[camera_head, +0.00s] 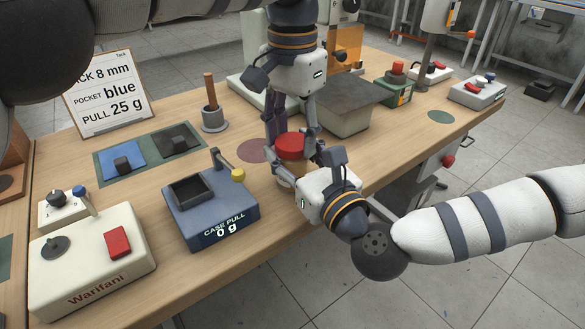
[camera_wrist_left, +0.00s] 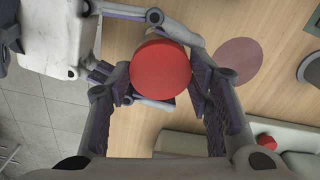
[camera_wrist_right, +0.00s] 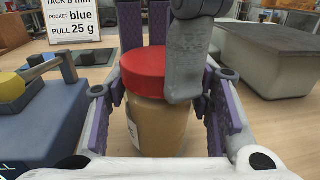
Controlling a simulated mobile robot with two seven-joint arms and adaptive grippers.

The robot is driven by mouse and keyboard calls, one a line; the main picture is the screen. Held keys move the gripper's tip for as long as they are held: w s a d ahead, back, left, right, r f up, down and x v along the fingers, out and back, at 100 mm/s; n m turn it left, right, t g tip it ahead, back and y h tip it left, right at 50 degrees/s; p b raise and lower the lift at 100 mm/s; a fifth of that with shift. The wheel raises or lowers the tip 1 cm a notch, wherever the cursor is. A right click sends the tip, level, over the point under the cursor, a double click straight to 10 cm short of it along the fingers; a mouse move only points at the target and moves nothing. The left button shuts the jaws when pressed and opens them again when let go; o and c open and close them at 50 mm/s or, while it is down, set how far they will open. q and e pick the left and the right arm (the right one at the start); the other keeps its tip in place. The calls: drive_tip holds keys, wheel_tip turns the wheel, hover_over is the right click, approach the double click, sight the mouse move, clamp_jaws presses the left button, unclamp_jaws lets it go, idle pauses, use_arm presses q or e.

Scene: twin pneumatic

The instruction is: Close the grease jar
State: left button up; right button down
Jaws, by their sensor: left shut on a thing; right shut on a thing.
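The grease jar (camera_wrist_right: 160,120) has a tan body and a pale label, and stands upright on the wooden table in the right wrist view. Its red lid (camera_wrist_right: 145,68) sits on top of the jar; whether it is threaded on cannot be told. My left gripper (camera_head: 291,138) comes from above and is shut on the red lid, which also fills the middle of the left wrist view (camera_wrist_left: 161,70). My right gripper (camera_wrist_right: 165,105) comes in low from the front and is shut on the jar body. In the head view the grippers hide most of the jar.
A blue pull gauge (camera_head: 210,208) reading 0 g stands left of the jar. A grey box (camera_head: 345,103) stands close behind to the right. A dark pink round mat (camera_head: 253,151) lies beside the jar. A brush pot (camera_head: 214,119) and an instruction board (camera_head: 108,95) are further left.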

use_arm(q)
drive_tip(key=o, duration=1.3)
drive_tip(key=shift+r, duration=0.1)
wheel_tip(320, 180, up, 4)
drive_tip(key=shift+r, duration=0.15)
